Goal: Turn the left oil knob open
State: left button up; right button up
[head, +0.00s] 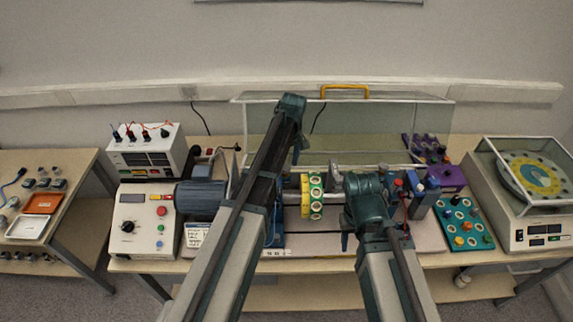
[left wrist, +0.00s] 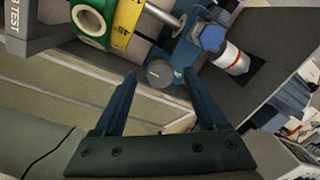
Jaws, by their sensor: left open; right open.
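A round grey knob (left wrist: 160,73) sits on the blue bearing block (left wrist: 188,50) in the left wrist view, next to the shaft. My left gripper (left wrist: 161,76) is open, with one fingertip on each side of the knob; I cannot tell if they touch it. In the head view my left gripper (head: 298,148) hangs down behind the rig, and my left arm hides the knob and most of that block. My right gripper (head: 348,238) is low in front of the rig, right of the yellow-and-green disc (head: 311,195); its fingers are mostly hidden.
A blue cap (left wrist: 212,38) and a white cup with an orange-red band (left wrist: 231,58) stand close beside the knob. A clear guard with a yellow handle (head: 345,88) stands behind the rig. A control box (head: 130,240) and motor (head: 200,197) are at left.

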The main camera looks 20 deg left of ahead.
pick_arm(q)
grip_shut()
jog(key=shift+m, duration=0.3)
jog(key=m, duration=0.3)
jog(key=shift+s+m, duration=0.15)
jog(key=shift+m, duration=0.25)
jog(key=m, duration=0.4)
jog(key=shift+t, duration=0.4)
jog(key=m, duration=0.5)
jog(key=shift+s+t, duration=0.15)
jog(key=shift+t, duration=0.15)
jog(key=shift+a+m, duration=0.1)
jog(key=shift+m, duration=2.1)
